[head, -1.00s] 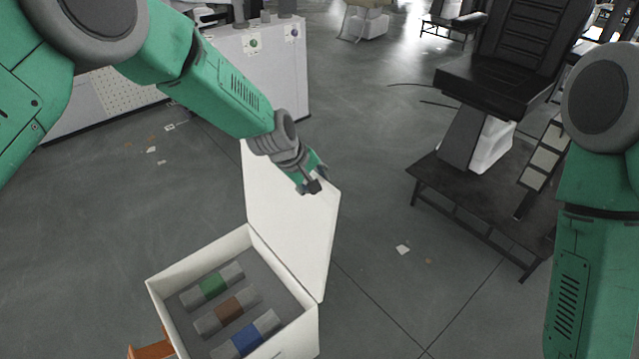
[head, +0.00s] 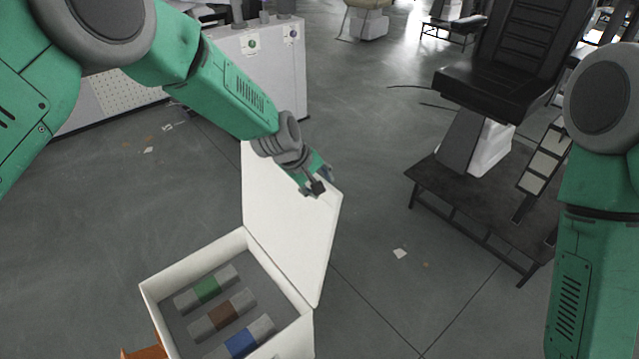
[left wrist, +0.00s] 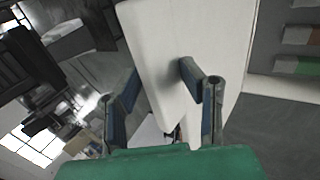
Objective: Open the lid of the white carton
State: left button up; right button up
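The white carton (head: 152,297) stands at the lower middle of the head view, its front cut off by the frame edge. Its lid (head: 283,225) stands open and roughly upright on the carton's right side. Grey bars with a green, a brown and a blue band lie inside. My left gripper (head: 316,188) is at the top edge of the lid. In the left wrist view the fingers of my left gripper (left wrist: 155,85) are spread apart, with the white lid (left wrist: 160,35) in front of and partly behind them. I cannot tell if they touch it. My right gripper is out of view.
An orange thing (head: 143,352) shows beside the carton at the lower left. A black chair (head: 500,85) on a dark platform (head: 470,195) stands to the right. A white cabinet (head: 265,85) stands behind at the left.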

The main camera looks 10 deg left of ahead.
pick_arm(q)
jog(key=v, duration=1.1)
jog(key=shift+a+r, duration=0.15)
jog(key=shift+r, duration=0.2)
jog(key=shift+s+f, duration=0.1)
jog(key=s+a+f+m+g+y+b, duration=0.1)
jog(key=s+a+f+m+b, duration=0.15)
jog(key=s+a+f, duration=0.5)
jog(key=s+a+f+m+g+y+b, duration=0.1)
jog(key=s+a+f+m+b, duration=0.15)
jog(key=s+f, duration=0.85)
jog(key=s+a+f+m+g+y+b, duration=0.1)
jog(key=s+a+f+y+b, duration=0.2)
jog(key=s+f, duration=0.6)
jog(key=s+a+f+m+b, duration=0.1)
jog(key=s+a+f, duration=0.1)
jog(key=s, duration=0.3)
jog(key=s+a+f+m+b, duration=0.2)
jog(key=s+a+f, duration=0.1)
jog(key=s, duration=0.3)
jog(key=shift+a+f+m+g+h, duration=0.2)
jog(key=shift+f+m+g+h, duration=0.1)
jog(key=shift+f+h, duration=0.15)
jog(key=shift+f, duration=0.1)
